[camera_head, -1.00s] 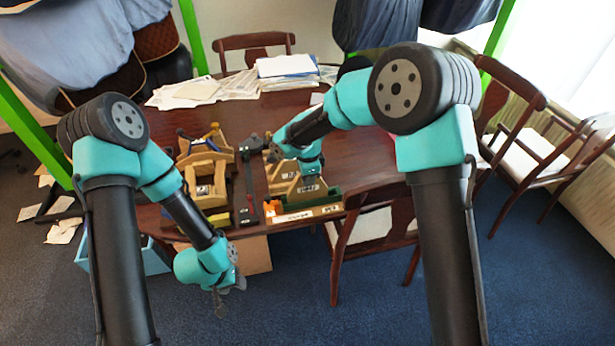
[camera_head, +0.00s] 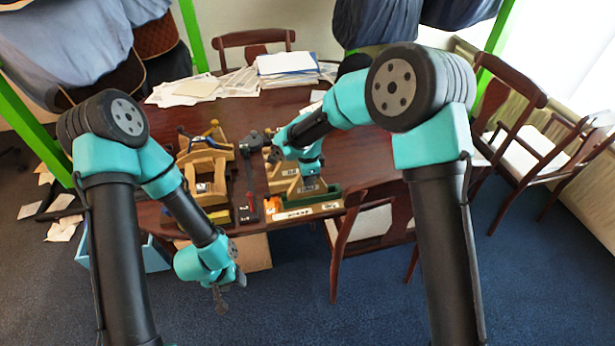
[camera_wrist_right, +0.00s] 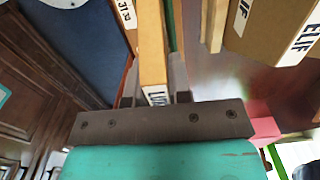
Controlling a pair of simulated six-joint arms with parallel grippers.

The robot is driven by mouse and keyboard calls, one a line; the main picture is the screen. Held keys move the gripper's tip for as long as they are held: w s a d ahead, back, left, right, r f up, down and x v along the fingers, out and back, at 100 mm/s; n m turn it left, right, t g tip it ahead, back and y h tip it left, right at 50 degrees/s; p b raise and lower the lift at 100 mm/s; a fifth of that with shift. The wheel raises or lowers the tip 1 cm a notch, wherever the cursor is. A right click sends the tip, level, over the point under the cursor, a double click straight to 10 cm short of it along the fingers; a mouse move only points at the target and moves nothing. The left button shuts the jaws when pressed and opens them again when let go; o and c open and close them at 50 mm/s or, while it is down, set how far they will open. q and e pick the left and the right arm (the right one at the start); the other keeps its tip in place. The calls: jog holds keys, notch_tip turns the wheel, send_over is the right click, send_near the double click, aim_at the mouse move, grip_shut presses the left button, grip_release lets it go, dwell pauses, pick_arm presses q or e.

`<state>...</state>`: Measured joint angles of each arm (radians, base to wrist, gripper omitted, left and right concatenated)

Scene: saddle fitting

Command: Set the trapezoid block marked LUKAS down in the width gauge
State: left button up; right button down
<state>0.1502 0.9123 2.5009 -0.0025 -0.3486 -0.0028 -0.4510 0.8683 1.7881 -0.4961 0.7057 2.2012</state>
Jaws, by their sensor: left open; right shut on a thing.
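My right gripper (camera_wrist_right: 154,98) is shut on a narrow wooden block (camera_wrist_right: 152,45) in the right wrist view. Its label (camera_wrist_right: 156,97) begins with "LU"; the jaws hide the rest. In the head view my right wrist is low over the wooden pieces at the right of the work area, and it hides the fingers there. My left gripper (camera_head: 222,299) is open and empty, hanging in front of the table edge. A dark bar fixture (camera_head: 247,180) stands left of the right wrist; I cannot tell for sure whether it is the width gauge.
A block marked ELIF (camera_wrist_right: 272,28) stands beside the held block. A green-walled tray (camera_head: 325,197) and a labelled wooden board (camera_head: 295,214) lie near the front edge. A wooden frame (camera_head: 207,178) stands left. Papers (camera_head: 230,84) lie at the back. The table's right side is clear.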

jog(key=shift+f, duration=0.6)
dwell(1.0)
dwell(0.5)
jog(key=c, duration=0.6)
grip_release()
jog(key=shift+o, duration=0.2)
jog(key=shift+r, duration=0.15)
jog(key=shift+r, duration=2.35)
jog(key=shift+r, duration=0.15)
jog(key=shift+r, duration=1.3)
